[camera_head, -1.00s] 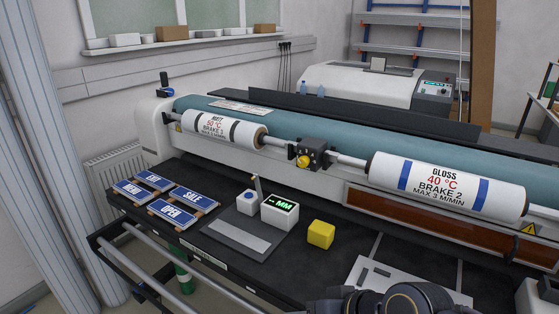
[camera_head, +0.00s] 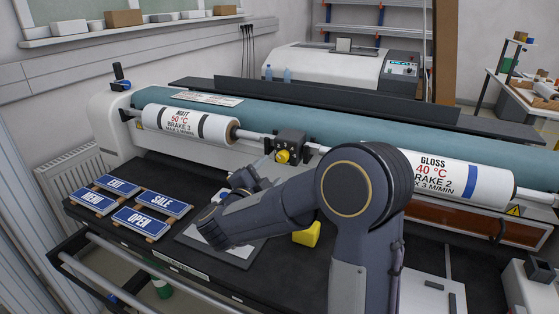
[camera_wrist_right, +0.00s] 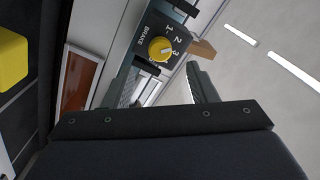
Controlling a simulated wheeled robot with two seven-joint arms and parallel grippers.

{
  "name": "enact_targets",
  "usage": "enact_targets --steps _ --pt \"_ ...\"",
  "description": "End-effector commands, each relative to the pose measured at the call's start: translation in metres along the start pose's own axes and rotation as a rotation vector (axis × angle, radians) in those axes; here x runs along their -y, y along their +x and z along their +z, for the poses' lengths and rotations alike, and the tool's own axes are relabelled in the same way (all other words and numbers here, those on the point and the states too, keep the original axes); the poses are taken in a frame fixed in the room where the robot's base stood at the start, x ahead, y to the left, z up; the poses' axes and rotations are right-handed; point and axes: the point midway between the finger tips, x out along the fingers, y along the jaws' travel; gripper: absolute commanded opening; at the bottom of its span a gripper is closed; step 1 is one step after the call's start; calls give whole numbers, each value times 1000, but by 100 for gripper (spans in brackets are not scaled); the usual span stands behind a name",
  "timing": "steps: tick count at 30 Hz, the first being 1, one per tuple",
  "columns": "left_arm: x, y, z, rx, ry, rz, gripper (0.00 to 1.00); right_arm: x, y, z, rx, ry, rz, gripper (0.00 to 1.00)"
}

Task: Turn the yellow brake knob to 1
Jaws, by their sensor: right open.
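The yellow brake knob (camera_head: 282,157) sits on a black box on the shaft between the two rolls. In the right wrist view the knob (camera_wrist_right: 160,49) shows close, beside the word BRAKE and the figures 1, 2 and 3; a further figure is partly covered. Its pale pointer mark lies toward the 2 and 3 side; I cannot tell exactly which. My right gripper (camera_wrist_right: 162,68) is open and empty, with its fingertips apart and the knob ahead between them. In the head view the right hand (camera_head: 245,179) is below left of the knob, partly hidden by my arm. My left gripper is not in view.
The matt roll (camera_head: 190,125) is left of the knob and the gloss roll (camera_head: 462,178) right of it. A yellow block (camera_head: 308,234) and sign plates (camera_head: 140,220) lie on the black bench. My right arm hides the display box.

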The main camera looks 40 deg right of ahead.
Motion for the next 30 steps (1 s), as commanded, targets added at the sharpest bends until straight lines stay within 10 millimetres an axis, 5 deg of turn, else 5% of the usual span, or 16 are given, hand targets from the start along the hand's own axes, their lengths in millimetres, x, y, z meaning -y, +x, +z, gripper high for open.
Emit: enact_targets --steps 12,23,30 --pt "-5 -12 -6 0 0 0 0 1 62 -2 -2 0 0 52" --pt "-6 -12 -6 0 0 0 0 0 70 -1 1 0 -3 52" --pt "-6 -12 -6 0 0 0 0 0 70 -1 1 0 -2 25"
